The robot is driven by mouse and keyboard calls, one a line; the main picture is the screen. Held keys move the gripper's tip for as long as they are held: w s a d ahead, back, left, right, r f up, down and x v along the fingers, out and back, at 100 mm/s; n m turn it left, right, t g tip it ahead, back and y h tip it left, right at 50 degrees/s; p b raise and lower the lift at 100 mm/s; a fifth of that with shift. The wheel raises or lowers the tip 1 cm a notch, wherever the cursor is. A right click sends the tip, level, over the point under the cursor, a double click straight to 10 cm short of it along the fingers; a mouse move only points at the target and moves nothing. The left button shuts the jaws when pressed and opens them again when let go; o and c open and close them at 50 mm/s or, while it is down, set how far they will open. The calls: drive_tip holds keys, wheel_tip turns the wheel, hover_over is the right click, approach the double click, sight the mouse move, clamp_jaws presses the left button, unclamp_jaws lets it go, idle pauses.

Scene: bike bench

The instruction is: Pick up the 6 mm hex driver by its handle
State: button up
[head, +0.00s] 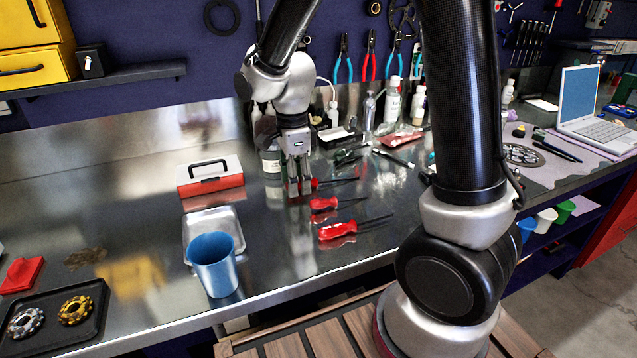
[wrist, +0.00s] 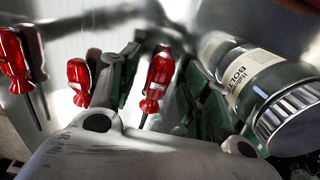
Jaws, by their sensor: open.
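Three red-handled drivers with dark shafts lie on the metal bench: a front one (head: 338,230), a middle one (head: 324,203) and a back one (head: 315,183) beside my fingers. I cannot read sizes, so which is the 6 mm driver is unclear. My gripper (head: 299,186) points down at the handle end of the back driver, partly hiding it. In the wrist view, my open gripper (wrist: 163,88) has one red handle (wrist: 159,76) between its green-padded fingers, with no clear grip on it. Two other red handles show to the left, one nearer (wrist: 78,80) and one farther (wrist: 15,58).
A labelled bottle (wrist: 262,86) stands close to my right finger in the wrist view. A red and grey toolbox (head: 210,178), a metal tray (head: 205,220) and a blue cup (head: 215,265) stand left of the drivers.

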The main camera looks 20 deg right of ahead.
drive_tip(key=shift+f, duration=0.35)
clamp_jaws()
drive_tip(key=shift+r, duration=0.1)
